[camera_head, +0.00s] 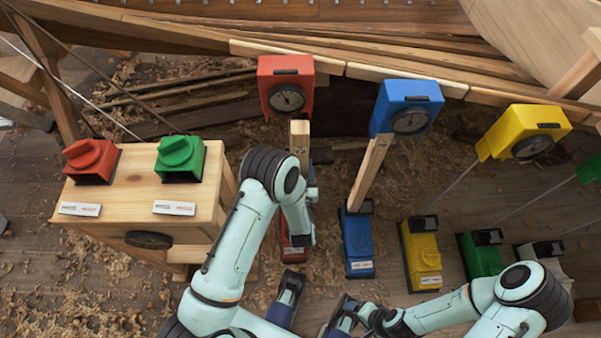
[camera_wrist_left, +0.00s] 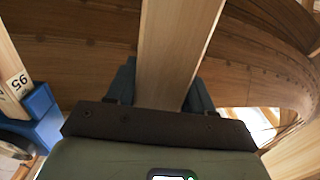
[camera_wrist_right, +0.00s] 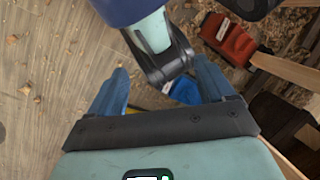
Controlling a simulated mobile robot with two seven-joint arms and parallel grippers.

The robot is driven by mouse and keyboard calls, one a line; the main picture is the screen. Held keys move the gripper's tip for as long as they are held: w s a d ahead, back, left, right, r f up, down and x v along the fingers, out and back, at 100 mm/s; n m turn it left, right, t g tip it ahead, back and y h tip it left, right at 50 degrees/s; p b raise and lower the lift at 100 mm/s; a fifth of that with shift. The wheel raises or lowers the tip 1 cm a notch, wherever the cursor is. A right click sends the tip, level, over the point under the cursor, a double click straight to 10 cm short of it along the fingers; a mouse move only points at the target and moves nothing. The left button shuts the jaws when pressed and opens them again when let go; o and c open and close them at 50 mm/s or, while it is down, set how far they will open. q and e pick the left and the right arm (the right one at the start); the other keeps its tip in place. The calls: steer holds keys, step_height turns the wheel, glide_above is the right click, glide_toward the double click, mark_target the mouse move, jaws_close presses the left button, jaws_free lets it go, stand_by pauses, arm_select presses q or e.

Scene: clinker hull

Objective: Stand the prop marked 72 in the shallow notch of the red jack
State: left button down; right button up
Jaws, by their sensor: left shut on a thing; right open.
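My left gripper (camera_wrist_left: 162,85) is shut on a pale wooden prop (camera_wrist_left: 180,45), which runs up between its fingers. In the head view the prop (camera_head: 299,138) stands roughly upright below the red gauge box (camera_head: 286,88). Its number is not readable, and my left arm hides its lower part. The red jack (camera_head: 293,250) lies below, mostly behind that arm; its notches cannot be made out. In the right wrist view a wooden bar (camera_wrist_right: 288,70) reaches toward the red jack (camera_wrist_right: 228,38); contact is unclear. My right gripper (camera_wrist_right: 165,95) is open and empty, low at the front.
A prop marked 95 (camera_wrist_left: 15,78) stands between the blue jack (camera_head: 357,240) and blue gauge box (camera_head: 407,107). Yellow (camera_head: 422,255) and green (camera_head: 482,255) jacks stand to the right. A wooden bench (camera_head: 135,200) with red and green knobs stands left. The hull crosses the back.

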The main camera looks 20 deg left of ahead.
arm_select(q)
steer(key=w+a+f+b, duration=0.2)
steer(key=w+f+b, duration=0.1)
steer(key=w+b, duration=0.1)
steer(key=w+a+f+b, duration=0.3)
steer(key=w+b, duration=0.1)
steer(key=w, duration=0.3)
steer(key=shift+w+a, duration=0.25)
arm_select(e)
steer(key=w+d+f+t, duration=0.1)
steer(key=w+d+f, duration=0.1)
steer(key=f, duration=0.3)
steer(key=w+d+f+m+t+h, duration=0.1)
steer(key=w+d+f, duration=0.2)
steer(key=w+f, duration=0.1)
steer(key=shift+w+d+f, duration=0.2)
steer(key=shift+w+f, duration=0.1)
steer(key=shift+f, duration=0.55)
stand_by(0.4)
arm_select(q)
steer(key=shift+f+b, duration=0.4)
steer(key=shift+f, duration=0.05)
arm_select(e)
steer(key=shift+f, duration=0.35)
arm_select(q)
steer(key=shift+w+a, duration=0.1)
steer(key=shift+w, duration=0.05)
arm_select(e)
steer(key=shift+h, duration=0.3)
stand_by(0.5)
